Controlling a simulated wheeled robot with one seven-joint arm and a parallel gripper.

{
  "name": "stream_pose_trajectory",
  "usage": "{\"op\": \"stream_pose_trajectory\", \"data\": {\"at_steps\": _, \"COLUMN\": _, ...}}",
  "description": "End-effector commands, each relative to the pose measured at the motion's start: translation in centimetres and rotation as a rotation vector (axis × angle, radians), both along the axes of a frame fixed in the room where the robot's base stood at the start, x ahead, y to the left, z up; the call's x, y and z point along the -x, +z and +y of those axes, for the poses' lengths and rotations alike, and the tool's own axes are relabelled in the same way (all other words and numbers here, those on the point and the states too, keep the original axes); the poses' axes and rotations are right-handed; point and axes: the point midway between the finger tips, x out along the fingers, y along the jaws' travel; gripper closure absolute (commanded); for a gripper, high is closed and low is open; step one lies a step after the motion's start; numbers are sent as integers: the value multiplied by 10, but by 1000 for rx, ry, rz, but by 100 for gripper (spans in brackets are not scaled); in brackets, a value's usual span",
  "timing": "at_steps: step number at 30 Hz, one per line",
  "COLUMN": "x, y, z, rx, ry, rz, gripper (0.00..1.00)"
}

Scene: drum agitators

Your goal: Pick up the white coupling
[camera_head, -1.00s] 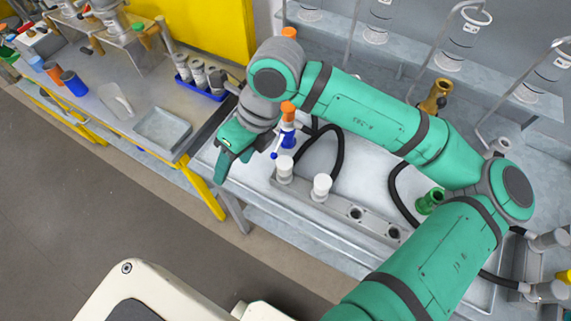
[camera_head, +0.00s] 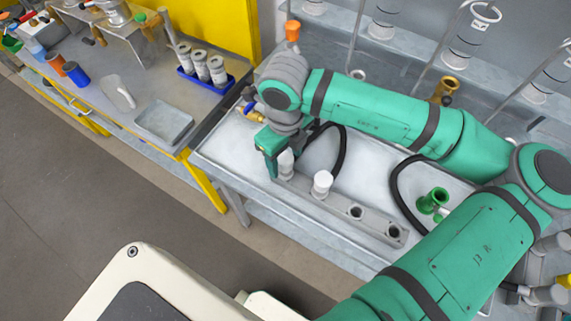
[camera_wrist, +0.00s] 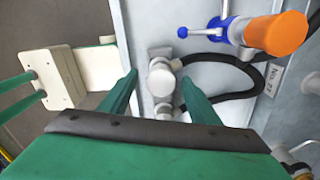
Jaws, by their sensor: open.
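Two white couplings stand upright in a row on a grey metal rail (camera_head: 338,207) on the workbench. The left white coupling (camera_head: 287,160) is partly hidden by my gripper (camera_head: 277,156). The other white coupling (camera_head: 322,182) stands clear to its right. In the wrist view my gripper (camera_wrist: 159,77) is open, one finger on each side of a white coupling (camera_wrist: 161,82). The fingers look apart from it; their depth is hard to judge. A second white coupling (camera_wrist: 163,111) shows lower down.
An orange-ended fitting with a blue handle (camera_wrist: 275,34) and black hoses (camera_wrist: 237,93) lie close by. A green fitting (camera_head: 433,199) and a brass fitting (camera_head: 443,91) are at the right. A side table holds a blue tray (camera_head: 207,84) of bottles.

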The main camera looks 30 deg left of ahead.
Motion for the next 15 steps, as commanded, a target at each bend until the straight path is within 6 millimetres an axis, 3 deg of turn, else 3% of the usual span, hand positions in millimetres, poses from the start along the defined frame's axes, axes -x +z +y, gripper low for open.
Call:
{"op": "stream_pose_trajectory", "data": {"at_steps": 9, "x": -2, "y": -41, "z": 2, "rx": 0, "ry": -2, "rz": 3, "gripper": 44}}
{"op": "stream_pose_trajectory", "data": {"at_steps": 15, "x": -2, "y": -49, "z": 2, "rx": 0, "ry": -2, "rz": 1, "gripper": 44}}
